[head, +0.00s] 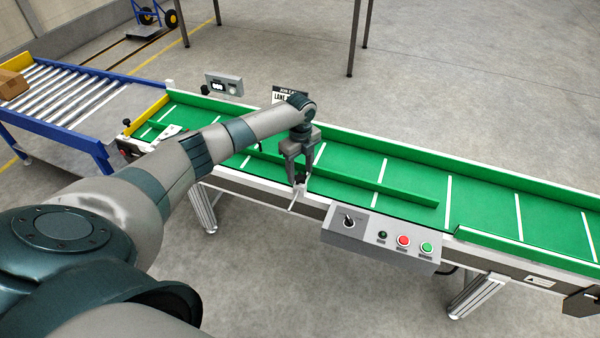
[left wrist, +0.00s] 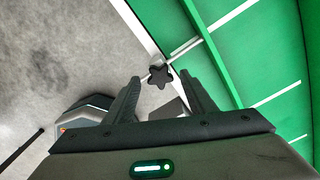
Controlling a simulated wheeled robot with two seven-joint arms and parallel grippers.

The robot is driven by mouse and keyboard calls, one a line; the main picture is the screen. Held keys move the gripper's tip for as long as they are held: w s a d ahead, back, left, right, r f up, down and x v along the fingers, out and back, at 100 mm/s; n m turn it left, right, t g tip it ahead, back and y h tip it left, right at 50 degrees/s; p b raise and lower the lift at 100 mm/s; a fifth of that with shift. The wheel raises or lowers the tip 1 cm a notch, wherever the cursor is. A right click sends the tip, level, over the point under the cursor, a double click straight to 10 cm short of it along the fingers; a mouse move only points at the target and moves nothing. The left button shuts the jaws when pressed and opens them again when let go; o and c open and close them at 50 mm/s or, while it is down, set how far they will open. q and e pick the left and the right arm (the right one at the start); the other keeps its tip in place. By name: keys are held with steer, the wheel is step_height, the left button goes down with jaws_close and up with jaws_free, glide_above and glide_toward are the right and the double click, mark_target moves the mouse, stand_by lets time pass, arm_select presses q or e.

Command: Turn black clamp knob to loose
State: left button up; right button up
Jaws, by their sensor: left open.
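The black clamp knob (left wrist: 160,77) is star-shaped and sits at the near edge of the green conveyor (left wrist: 225,60), on a thin light rod. My left gripper (left wrist: 161,88) is open, with one finger on each side of the knob. I cannot tell whether a finger touches it. In the head view my left gripper (head: 297,178) points down over the conveyor's near rail, and the knob (head: 301,180) shows only as a small dark patch between its fingers. My right gripper is not in view.
A grey control box (head: 372,238) with a black switch, a red button and a green button hangs on the near side, right of the gripper. A green guide bar (head: 390,190) lies along the belt. A roller table (head: 65,85) with a cardboard box stands at left.

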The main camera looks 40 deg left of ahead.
arm_select(q)
steer(key=shift+f, duration=0.7)
steer(key=c, duration=1)
steer(key=shift+c, duration=0.2)
